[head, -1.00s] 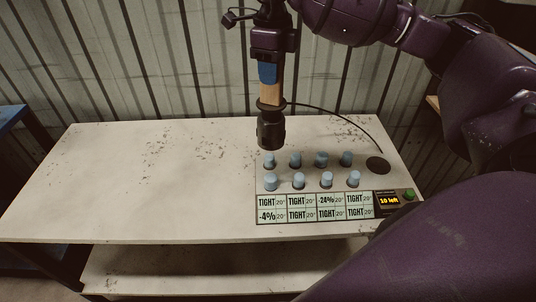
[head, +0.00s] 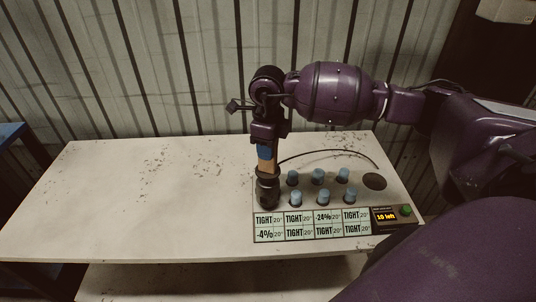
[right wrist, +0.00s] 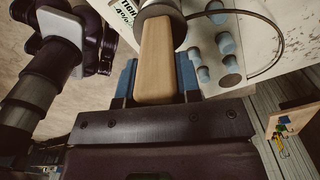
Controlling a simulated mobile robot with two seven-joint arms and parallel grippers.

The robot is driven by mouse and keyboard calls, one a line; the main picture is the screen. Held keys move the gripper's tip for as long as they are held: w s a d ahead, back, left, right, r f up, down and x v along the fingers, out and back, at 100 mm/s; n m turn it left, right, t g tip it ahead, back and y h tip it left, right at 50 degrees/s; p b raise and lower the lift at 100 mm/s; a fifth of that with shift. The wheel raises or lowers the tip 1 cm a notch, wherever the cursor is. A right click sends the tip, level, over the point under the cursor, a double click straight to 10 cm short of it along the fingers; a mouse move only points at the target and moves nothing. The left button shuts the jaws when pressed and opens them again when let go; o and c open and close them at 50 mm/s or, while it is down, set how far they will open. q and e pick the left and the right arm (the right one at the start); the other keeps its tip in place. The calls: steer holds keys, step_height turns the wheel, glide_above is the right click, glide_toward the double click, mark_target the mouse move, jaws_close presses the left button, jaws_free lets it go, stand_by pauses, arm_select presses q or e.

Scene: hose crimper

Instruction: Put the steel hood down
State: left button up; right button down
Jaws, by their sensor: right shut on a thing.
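The steel hood (head: 267,192) is a dark cylinder on a wooden handle (head: 265,164). My right gripper (head: 266,152) is shut on that handle and holds the hood upright at the left end of the fitting panel. The hood hides the left-end blue fittings; I cannot tell whether it is around the front one or just before it. In the right wrist view the blue fingers grip the wooden handle (right wrist: 155,62), with the hood (right wrist: 160,8) cut off at the top edge. A dark round pad (head: 374,181) lies bare at the panel's right. My left gripper is not seen.
Several blue fittings (head: 318,176) stand in two rows. A thin cable (head: 325,151) arcs behind them. The left of the table (head: 150,195) is clear.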

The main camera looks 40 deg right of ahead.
step_height(320, 180, down, 3)
steer(key=shift+r, duration=0.1)
steer(key=c, duration=0.8)
jaws_free()
steer(key=shift+r, duration=0.2)
step_height(320, 180, up, 11)
steer(key=shift+f+b, duration=0.15)
steer(key=shift+b, duration=0.3)
steer(key=shift+r, duration=0.45)
